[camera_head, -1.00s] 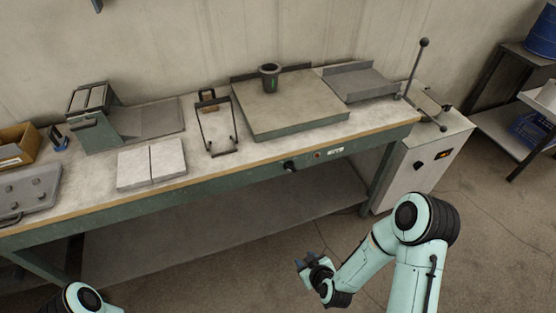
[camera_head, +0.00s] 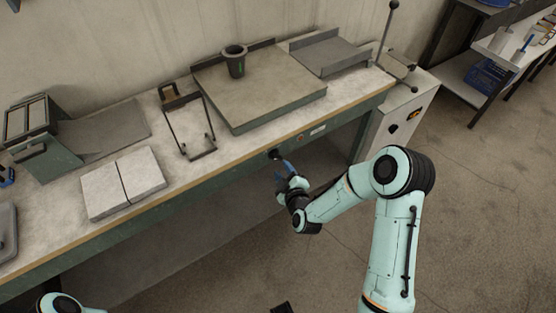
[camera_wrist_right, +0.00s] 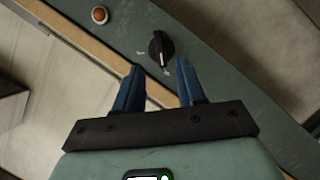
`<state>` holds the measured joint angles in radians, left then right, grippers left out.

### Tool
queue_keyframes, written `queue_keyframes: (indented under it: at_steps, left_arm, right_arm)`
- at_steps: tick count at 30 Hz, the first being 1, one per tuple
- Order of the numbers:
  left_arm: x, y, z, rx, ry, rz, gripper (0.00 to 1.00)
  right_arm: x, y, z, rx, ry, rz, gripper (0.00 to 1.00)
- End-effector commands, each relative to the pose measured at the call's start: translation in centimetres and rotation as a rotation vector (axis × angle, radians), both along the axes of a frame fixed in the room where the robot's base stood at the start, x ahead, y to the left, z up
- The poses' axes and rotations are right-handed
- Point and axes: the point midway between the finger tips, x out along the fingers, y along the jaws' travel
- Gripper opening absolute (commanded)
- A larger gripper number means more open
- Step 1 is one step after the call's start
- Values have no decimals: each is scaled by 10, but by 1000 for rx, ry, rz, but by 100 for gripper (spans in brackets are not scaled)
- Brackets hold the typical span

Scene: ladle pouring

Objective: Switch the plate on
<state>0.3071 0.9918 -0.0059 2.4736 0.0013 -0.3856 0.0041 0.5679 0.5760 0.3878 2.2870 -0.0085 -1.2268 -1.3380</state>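The plate (camera_head: 262,100) is a wide flat grey slab on the bench, with a dark cup (camera_head: 234,62) standing on it. A black rotary knob (camera_head: 274,154) is on the bench's green front panel below the plate. In the right wrist view the knob (camera_wrist_right: 160,50) has a white pointer line. My right gripper (camera_head: 282,168) is just in front of the knob. In the wrist view its blue fingers (camera_wrist_right: 158,70) are open and empty, with the knob just beyond the gap between the tips. My left gripper is not in view; only part of that arm shows at bottom left.
A small orange-red lamp (camera_head: 300,138) sits beside the knob, with a white label (camera_head: 318,130) further right. A wire stand (camera_head: 194,125) and pale slabs (camera_head: 124,183) are on the bench to the left. A grey cabinet (camera_head: 400,125) stands at right.

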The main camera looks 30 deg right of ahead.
Motion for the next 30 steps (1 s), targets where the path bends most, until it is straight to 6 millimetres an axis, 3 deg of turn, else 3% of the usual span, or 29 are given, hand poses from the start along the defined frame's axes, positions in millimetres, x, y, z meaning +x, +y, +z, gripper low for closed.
queue_keyframes:
  at_steps: [3,9,22,24,26,30]
  left_arm:
    - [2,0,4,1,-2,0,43]
    - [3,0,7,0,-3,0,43]
    - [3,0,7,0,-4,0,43]
    - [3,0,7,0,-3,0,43]
    - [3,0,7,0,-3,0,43]
    - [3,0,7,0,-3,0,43]
  right_arm:
    - [23,-5,-6,2,-1,-2,39]
    - [49,-10,-14,2,0,0,39]
    - [57,-12,-17,1,0,0,39]
    - [57,-12,-17,1,0,0,17]
    - [57,-12,-17,1,0,0,0]
    - [57,-12,-17,1,0,0,0]
